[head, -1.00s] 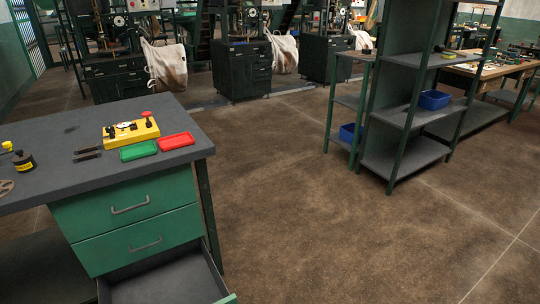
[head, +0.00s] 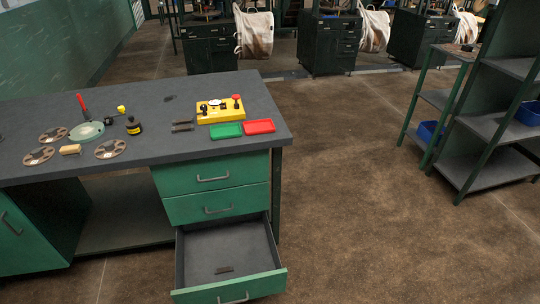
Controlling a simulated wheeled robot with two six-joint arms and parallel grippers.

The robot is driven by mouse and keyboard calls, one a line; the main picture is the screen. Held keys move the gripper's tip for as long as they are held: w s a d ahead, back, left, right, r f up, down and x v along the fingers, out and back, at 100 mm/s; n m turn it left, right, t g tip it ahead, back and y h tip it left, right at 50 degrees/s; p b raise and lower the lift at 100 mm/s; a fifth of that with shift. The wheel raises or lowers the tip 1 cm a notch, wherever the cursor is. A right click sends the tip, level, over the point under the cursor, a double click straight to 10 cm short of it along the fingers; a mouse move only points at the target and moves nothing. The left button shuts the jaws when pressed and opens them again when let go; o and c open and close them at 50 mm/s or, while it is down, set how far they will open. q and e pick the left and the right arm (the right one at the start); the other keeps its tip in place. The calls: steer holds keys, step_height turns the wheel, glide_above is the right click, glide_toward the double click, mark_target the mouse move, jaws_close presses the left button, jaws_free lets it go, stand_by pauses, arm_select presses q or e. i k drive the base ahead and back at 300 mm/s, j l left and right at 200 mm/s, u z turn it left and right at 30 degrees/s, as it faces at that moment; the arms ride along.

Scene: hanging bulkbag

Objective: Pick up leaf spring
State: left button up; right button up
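Two small dark flat strips, which look like leaf springs, lie side by side on the grey workbench; the upper strip (head: 182,122) and the lower strip (head: 183,129) are left of the yellow device. Another small dark brown strip (head: 224,270) lies flat inside the open bottom drawer (head: 189,251). It is too small to tell whether it is also a leaf spring. Neither of my grippers is in the head view.
The workbench (head: 125,88) holds a yellow device (head: 220,115), a green tray (head: 226,131), a red tray (head: 259,127), a black bottle (head: 133,126) and several reel-like discs (head: 110,149). The open drawer juts out in front. Floor is clear to the right, before the shelf (head: 500,128).

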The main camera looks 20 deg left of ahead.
mark_target(221, 270)
steer(key=u, duration=0.9)
